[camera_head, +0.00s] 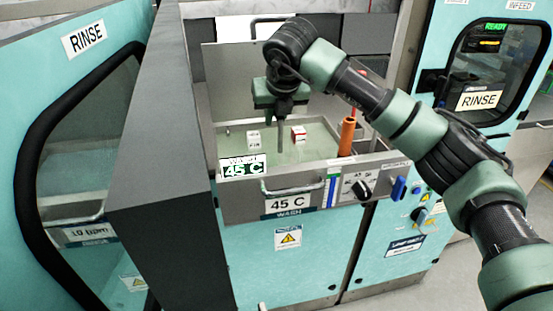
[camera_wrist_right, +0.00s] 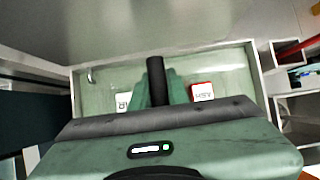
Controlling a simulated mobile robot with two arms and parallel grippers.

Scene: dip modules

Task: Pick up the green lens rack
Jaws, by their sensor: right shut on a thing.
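My right gripper (camera_head: 281,112) hangs over the wash tank (camera_head: 378,160) marked 45 C and points down. It is shut on a slim dark upright post (camera_head: 280,134), whose lower end reaches down into the tank. The post also shows as a dark cylinder in the right wrist view (camera_wrist_right: 156,78), between green parts. I cannot tell whether it belongs to the green lens rack, as no rack body shows clearly. In the tank, a white tag (camera_head: 253,139) stands left of the post and a white tag with red (camera_head: 299,135) stands right of it. My left gripper is not in view.
An orange tube (camera_head: 347,137) stands at the tank's right end. A front handle (camera_head: 292,188), a black knob (camera_head: 362,189) and a blue lever (camera_head: 398,188) jut from the tank's front. A grey cabinet (camera_head: 170,150) rises at left. A rinse machine (camera_head: 490,75) stands at right.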

